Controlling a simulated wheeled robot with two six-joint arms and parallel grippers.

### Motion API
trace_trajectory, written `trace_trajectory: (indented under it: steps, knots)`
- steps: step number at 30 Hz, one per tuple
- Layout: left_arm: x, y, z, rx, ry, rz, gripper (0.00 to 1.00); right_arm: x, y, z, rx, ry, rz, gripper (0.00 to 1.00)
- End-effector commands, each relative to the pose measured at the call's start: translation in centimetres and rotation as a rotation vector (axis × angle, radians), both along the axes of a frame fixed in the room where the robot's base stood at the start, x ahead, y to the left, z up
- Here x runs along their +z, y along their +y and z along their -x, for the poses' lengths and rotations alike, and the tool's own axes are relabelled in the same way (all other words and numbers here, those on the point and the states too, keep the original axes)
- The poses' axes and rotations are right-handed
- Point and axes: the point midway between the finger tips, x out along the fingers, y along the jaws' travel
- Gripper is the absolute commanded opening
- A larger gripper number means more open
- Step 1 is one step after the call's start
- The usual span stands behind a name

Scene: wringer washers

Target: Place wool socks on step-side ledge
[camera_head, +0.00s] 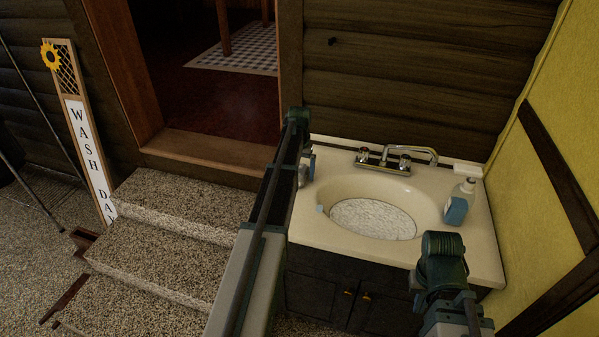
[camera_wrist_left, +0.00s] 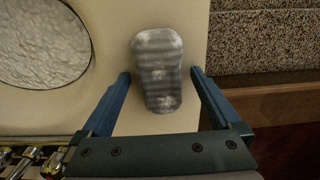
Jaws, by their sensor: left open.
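The wool socks (camera_wrist_left: 158,70), a grey striped bundle, lie on the step-side ledge (camera_wrist_left: 193,38), the pale counter strip between the basin and the steps. In the head view this ledge (camera_head: 303,226) is partly covered by my left arm, and I cannot make out the socks there. My left gripper (camera_head: 306,165) points down over the ledge. In the left wrist view its blue fingers (camera_wrist_left: 160,74) are open on either side of the socks, with a small gap on each side. My right gripper (camera_head: 443,250) is at the counter's front right; its fingers are not clearly visible.
The basin (camera_head: 373,219) has a pale, textured fill. A faucet (camera_head: 395,158) stands behind it, and a bottle (camera_head: 464,190) with a blue part stands at right. Speckled steps (camera_head: 165,250) rise on the left to a doorway. A yellow wall (camera_head: 560,130) closes the right side.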

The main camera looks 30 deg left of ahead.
Motion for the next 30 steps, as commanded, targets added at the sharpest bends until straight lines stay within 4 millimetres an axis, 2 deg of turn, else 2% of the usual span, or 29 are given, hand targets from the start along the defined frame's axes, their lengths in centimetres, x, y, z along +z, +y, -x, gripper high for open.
trace_trajectory:
  steps: [8, 24, 30]
  knots:
    - [2.1, 0.0, 0.0, 0.000, 0.000, 0.000, 0.97, 2.1, 0.0, 0.0, 0.000, 0.000, 0.000, 0.00]
    - [10.2, 0.0, 0.0, 0.000, 0.000, 0.000, 0.97, 10.2, 0.0, 0.0, 0.000, 0.000, 0.000, 0.00]
    - [12.1, 0.0, 0.0, 0.000, 0.000, 0.000, 0.97, 12.1, 0.0, 0.0, 0.000, 0.000, 0.000, 0.00]
